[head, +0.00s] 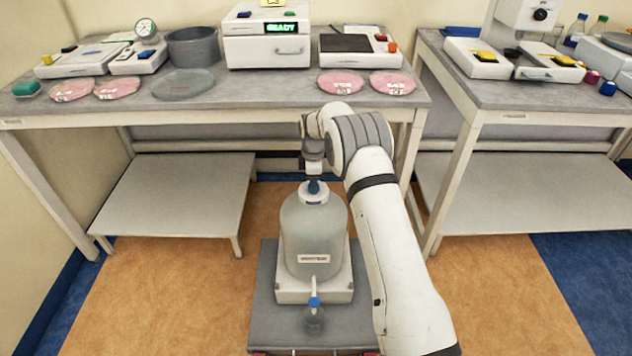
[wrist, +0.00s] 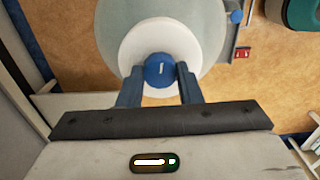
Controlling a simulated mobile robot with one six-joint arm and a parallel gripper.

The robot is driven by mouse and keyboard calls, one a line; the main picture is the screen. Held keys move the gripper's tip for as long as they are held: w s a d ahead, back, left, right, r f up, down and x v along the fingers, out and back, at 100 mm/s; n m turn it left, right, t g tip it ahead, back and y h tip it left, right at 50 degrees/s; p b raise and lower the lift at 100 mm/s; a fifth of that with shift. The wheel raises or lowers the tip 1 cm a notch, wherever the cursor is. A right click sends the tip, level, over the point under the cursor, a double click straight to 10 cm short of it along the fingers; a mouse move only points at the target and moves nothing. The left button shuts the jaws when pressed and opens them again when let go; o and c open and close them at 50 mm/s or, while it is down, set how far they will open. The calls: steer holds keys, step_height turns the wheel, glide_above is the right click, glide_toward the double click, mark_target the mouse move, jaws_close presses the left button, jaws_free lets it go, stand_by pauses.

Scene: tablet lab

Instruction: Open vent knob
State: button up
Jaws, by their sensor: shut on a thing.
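The vent knob (wrist: 160,70) is a small round blue knob with a white mark. It sits on the white cap (wrist: 135,45) of a large translucent bottle (head: 313,235). My gripper (wrist: 160,85) is shut on the knob, with one finger on each side of it. In the head view the knob (head: 314,187) shows just under my gripper (head: 313,178). The bottle stands upright on a white base on a grey platform (head: 265,315). A spigot with a blue top (head: 314,302) is at the bottle's front.
A bench (head: 250,88) with pink discs, a grey pot (head: 193,46) and instruments stands behind the bottle. A second bench (head: 480,95) is at the right. Low shelves sit under both. The floor beside the platform is clear.

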steer(key=shift+n, duration=1.1)
steer(key=o, duration=1)
steer(key=shift+r+p, duration=0.35)
steer(key=shift+r, duration=3.55)
